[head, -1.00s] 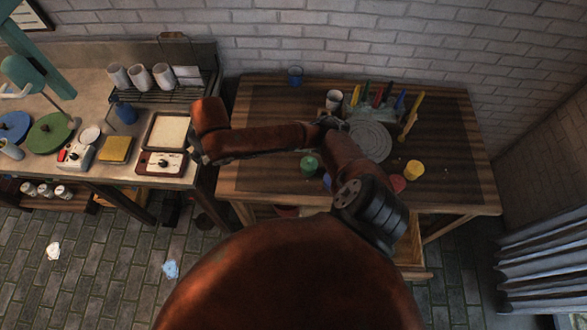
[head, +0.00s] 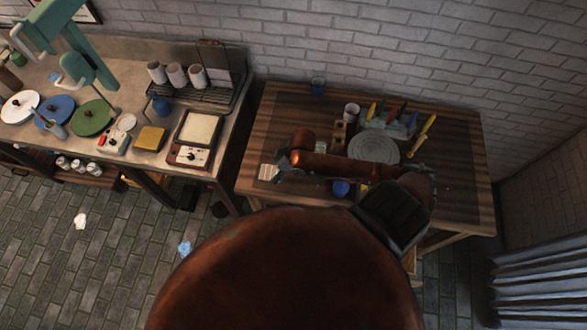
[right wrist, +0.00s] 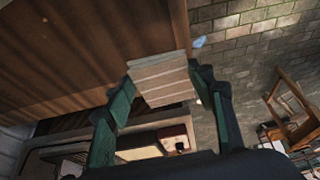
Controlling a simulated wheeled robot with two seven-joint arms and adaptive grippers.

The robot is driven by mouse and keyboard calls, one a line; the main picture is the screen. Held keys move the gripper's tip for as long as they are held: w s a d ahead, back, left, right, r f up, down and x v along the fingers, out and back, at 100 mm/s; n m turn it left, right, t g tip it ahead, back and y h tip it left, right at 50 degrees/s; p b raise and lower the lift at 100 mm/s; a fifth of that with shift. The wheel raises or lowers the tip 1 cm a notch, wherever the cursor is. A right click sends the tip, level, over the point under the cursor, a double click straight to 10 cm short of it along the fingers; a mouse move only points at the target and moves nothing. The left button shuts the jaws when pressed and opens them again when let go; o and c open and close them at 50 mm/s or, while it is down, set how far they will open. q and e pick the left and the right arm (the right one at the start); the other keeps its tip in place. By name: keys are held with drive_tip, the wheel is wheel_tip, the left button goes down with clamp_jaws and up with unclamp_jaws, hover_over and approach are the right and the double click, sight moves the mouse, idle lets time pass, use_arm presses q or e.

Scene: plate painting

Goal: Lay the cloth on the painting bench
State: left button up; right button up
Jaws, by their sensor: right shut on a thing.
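The painting bench (head: 478,166) is the dark wooden table in the middle right of the head view; its brown top (right wrist: 60,50) fills the upper left of the right wrist view. The cloth (head: 268,172) is a small pale striped piece at the bench's left front part. In the right wrist view the cloth (right wrist: 160,76) sits between my right gripper's dark green fingers. My right gripper (head: 279,169) is shut on the cloth. I cannot tell whether the cloth touches the bench top. My left gripper is not in view.
A worktop with a hotplate-like device (head: 192,153) and yellow sponge (head: 150,138) is to the left. The bench's left part has free room.

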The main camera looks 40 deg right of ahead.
drive_tip(key=d+f, duration=0.3)
drive_tip(key=d, duration=0.1)
drive_tip(key=d+f+p, duration=0.1)
drive_tip(key=d+f, duration=0.3)
drive_tip(key=shift+s+d, duration=0.1)
drive_tip(key=shift+d, duration=0.05)
drive_tip(key=shift+d+f, duration=0.2)
drive_tip(key=shift+f, duration=1.6)
drive_tip(key=shift+f, duration=0.15)
drive_tip(key=o, duration=1)
drive_tip(key=v, duration=1.2)
drive_tip(key=shift+s, duration=0.1)
